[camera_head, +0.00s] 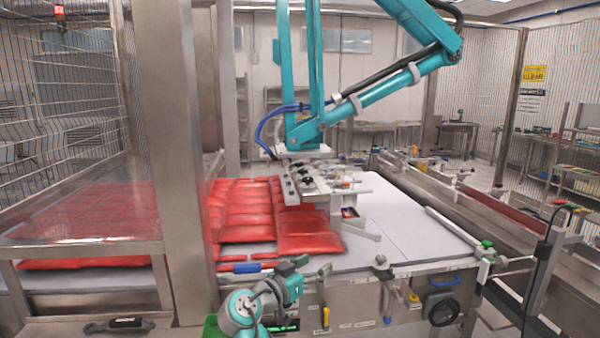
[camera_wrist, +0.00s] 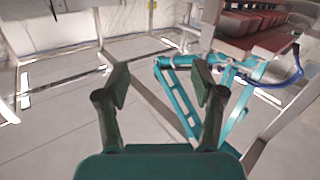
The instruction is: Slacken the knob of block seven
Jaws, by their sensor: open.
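My gripper (camera_head: 316,268) is open and empty above the front edge of the table, left of the middle. In the wrist view my gripper (camera_wrist: 160,70) shows two green finger pads wide apart, with nothing between them. The vacuum picker head (camera_head: 318,183) hangs over the table beyond it, with several small dark knobs (camera_head: 306,179) on its blocks. The gripper is well apart from these knobs. I cannot read any block number, so I cannot tell which one is block seven. The wrist view shows the teal picker arm (camera_wrist: 180,100) but no clear knob.
Red packs (camera_head: 305,243) lie in rows on the table's left half. A steel post (camera_head: 180,130) stands at left. A green-topped knob (camera_head: 487,243), a yellow knob (camera_head: 413,298) and a black handwheel (camera_head: 443,312) are at the front right. The white tabletop (camera_head: 410,220) is clear at right.

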